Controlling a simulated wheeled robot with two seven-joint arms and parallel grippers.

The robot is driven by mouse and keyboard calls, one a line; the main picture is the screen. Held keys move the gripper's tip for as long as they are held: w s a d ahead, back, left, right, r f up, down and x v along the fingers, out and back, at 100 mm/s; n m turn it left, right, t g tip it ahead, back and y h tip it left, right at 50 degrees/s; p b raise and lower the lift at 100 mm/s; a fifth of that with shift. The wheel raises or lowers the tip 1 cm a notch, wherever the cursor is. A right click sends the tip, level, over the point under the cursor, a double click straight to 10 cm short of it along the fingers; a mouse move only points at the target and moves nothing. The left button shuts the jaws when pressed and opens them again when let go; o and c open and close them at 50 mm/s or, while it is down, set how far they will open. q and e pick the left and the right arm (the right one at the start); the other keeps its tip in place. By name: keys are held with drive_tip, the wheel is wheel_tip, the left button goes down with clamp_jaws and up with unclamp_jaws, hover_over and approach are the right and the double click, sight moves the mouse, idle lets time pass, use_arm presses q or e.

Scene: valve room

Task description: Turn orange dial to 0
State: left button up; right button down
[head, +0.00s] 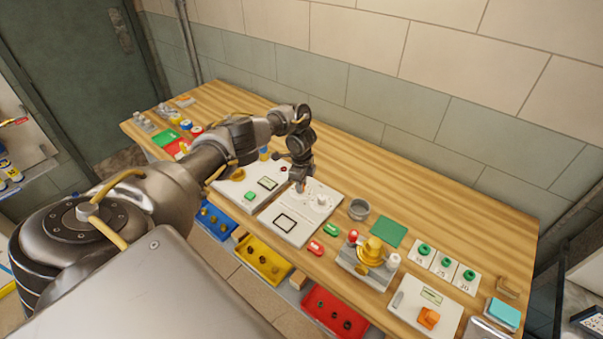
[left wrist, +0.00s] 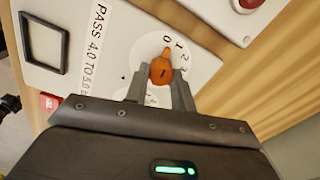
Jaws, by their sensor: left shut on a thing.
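The orange dial (left wrist: 161,71) sits on a white panel with a printed number scale in the left wrist view. Its narrow pointer faces the 0 mark, with 1, 2 and 3 running off to the right. My left gripper (left wrist: 160,80) is shut on the dial, one finger on each side. In the head view my left gripper (head: 299,187) reaches down to the back left of the white panel (head: 302,232) and mostly hides the dial. My right gripper is not in view.
A black square frame (left wrist: 43,42) and printed "PASS" text are on the panel. A second white panel (head: 232,191) stands to the left. A grey round cup (head: 359,210) and a yellow valve (head: 372,251) stand to the right. Yellow (head: 283,282) and red bins stand below the front edge.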

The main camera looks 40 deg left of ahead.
use_arm(q)
drive_tip(key=shift+r+n, duration=0.1)
drive_tip(key=shift+n, duration=0.6)
drive_tip(key=shift+w+a+p, duration=0.1)
drive_tip(key=shift+p, duration=0.2)
drive_tip(key=o, duration=1)
wheel_tip(320, 180, up, 5)
drive_tip(key=shift+f, duration=0.15)
wheel_tip(320, 180, up, 4)
drive_tip(key=shift+r+p, duration=0.1)
drive_tip(key=shift+p, duration=1.1)
drive_tip(key=shift+s+r, duration=0.2)
drive_tip(key=shift+r, duration=0.7)
